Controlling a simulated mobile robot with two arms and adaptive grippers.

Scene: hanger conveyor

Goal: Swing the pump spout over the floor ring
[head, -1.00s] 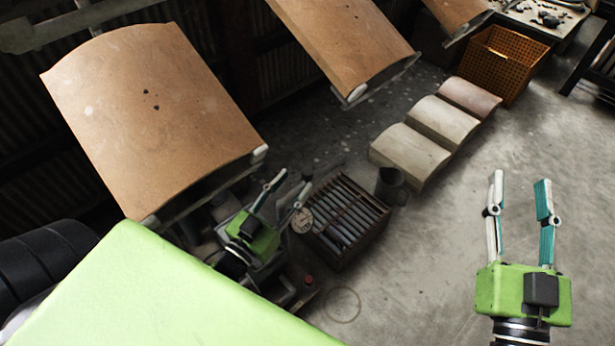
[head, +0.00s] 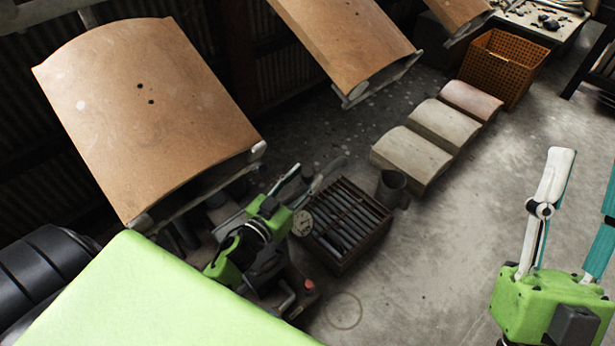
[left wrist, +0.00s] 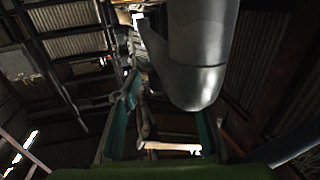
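The floor ring (head: 343,310) is a thin dark circle on the concrete at the bottom middle of the head view. My left gripper (head: 302,182) is by the dark pump machinery, left of the slatted crate. In the left wrist view its fingers (left wrist: 165,125) stand apart. A thick grey metal pipe with a rounded end (left wrist: 195,85), seemingly the spout, hangs close in front, near the right finger; I cannot tell whether they touch. In the head view the spout is hard to separate from the machinery. My right gripper (head: 588,165) is open and empty at the right edge.
A dark slatted crate (head: 372,250) and a dark jug (head: 392,188) stand beside the pump. Curved pale blocks (head: 412,157) and an orange basket (head: 503,68) are behind. Large brown panels (head: 150,110) hang overhead. The floor at the right is clear.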

